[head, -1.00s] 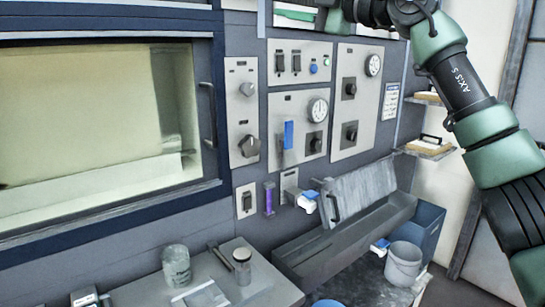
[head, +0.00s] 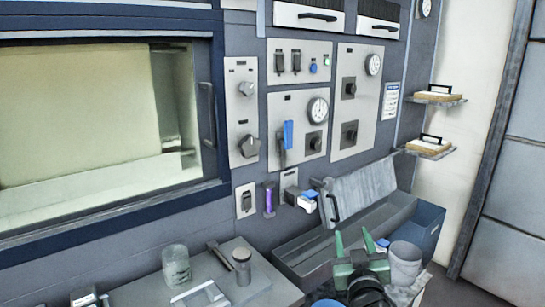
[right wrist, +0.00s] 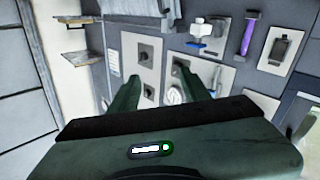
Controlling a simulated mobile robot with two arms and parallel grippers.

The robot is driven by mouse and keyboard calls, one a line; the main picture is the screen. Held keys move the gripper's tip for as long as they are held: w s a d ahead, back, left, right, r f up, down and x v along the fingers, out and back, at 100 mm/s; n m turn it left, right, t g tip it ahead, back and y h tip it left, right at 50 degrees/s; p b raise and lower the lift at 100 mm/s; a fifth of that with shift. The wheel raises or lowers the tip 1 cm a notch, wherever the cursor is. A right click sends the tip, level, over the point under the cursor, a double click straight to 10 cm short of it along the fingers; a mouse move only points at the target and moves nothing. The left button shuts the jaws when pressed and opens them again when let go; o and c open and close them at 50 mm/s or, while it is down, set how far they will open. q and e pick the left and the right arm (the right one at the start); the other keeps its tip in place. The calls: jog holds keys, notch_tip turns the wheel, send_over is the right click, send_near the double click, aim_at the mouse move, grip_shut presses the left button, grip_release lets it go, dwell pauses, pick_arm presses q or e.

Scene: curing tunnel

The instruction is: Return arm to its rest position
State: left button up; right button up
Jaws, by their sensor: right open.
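My right gripper (head: 354,245) shows low in the head view, in front of the grey trough below the control panels. Its two green fingers point up and stand apart with nothing between them. In the right wrist view the open fingers (right wrist: 160,92) reach toward the wall panels, which look upside down there. The dark wrist of my right arm hides part of the trough and the floor behind it. My left gripper is not in view.
A grey bucket (head: 405,262) stands close to the right of my gripper. The trough (head: 300,250) and a blue bin (head: 428,225) lie behind. A bench at lower left holds a cup (head: 176,265) and a metal cylinder (head: 241,265). Shelves (head: 432,153) hang at right.

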jog(key=s+d+f+g, duration=0.3)
jog(key=s+f+g, duration=0.5)
jog(key=s+f, duration=1.05)
jog(key=s+a+f+g+y, duration=0.1)
jog(key=s+f+g, duration=0.25)
jog(key=s, duration=0.65)
jog(key=s+f+g+y, duration=0.1)
jog(key=s+f+g, duration=0.3)
jog(key=s, duration=0.6)
jog(key=s+f, duration=0.3)
jog(key=f, duration=2.7)
jog(key=s+d+f+n+g, duration=0.1)
jog(key=s+d+f, duration=0.1)
jog(key=s+f, duration=1.1)
jog(key=s, duration=0.2)
jog(key=shift+s+d+f+g, duration=0.25)
jog(key=shift+s+f+g, duration=0.1)
jog(key=shift+f, duration=0.05)
